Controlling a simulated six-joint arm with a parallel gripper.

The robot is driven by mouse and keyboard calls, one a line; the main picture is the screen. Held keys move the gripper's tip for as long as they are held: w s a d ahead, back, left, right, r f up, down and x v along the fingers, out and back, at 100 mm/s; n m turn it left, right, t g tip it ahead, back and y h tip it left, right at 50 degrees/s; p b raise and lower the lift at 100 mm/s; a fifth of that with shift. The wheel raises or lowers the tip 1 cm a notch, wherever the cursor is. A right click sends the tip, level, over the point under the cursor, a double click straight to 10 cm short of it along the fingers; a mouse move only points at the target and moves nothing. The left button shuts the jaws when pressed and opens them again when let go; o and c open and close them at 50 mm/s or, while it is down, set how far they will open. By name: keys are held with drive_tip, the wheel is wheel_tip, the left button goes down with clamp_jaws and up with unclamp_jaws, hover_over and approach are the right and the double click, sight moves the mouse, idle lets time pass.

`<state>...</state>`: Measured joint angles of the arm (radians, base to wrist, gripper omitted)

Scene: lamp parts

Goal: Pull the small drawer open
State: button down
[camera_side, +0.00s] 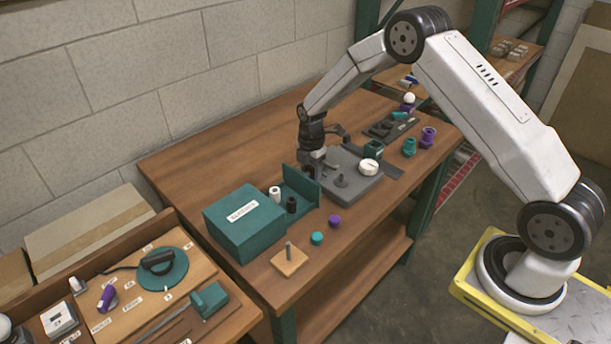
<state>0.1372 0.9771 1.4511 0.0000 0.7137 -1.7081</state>
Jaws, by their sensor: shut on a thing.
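The teal box (238,234) with a white label on top stands near the front left of the wooden table. Its small teal drawer (308,188) is out on the right side of the box, with the inside showing. A white cylinder (275,194) and a black cylinder (291,205) stand in or beside the drawer; I cannot tell which from this angle. My gripper (317,168) is at the upper edge of the drawer's front panel, shut on the drawer front. The exact contact of the fingers is small and partly hidden.
A grey plate (352,190) with a white round part (369,167) lies right of the drawer. A teal cap (317,238), a purple cap (334,221) and a wooden block with a peg (289,264) sit in front. The table behind the box is clear.

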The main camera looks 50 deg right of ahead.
drive_tip(key=shift+c, duration=0.4)
unclamp_jaws()
drive_tip(key=shift+r, duration=3.95)
drive_tip(key=shift+s+a+r, duration=0.1)
drive_tip(key=shift+s, duration=0.05)
drive_tip(key=s+a+r+m+t, duration=0.1)
drive_tip(key=s+a+r+m, duration=0.1)
drive_tip(key=s+m, duration=0.4)
drive_tip(key=s+a+r+m, duration=0.1)
drive_tip(key=s+a+m, duration=0.1)
drive_tip(key=s+m, duration=0.4)
drive_tip(key=s+a+r+m+t, duration=0.1)
drive_tip(key=s+a+r+m, duration=0.1)
drive_tip(key=s+m, duration=0.4)
drive_tip(key=s+a, duration=0.1)
drive_tip(key=s, duration=0.4)
drive_tip(key=shift+s+r+t, duration=0.3)
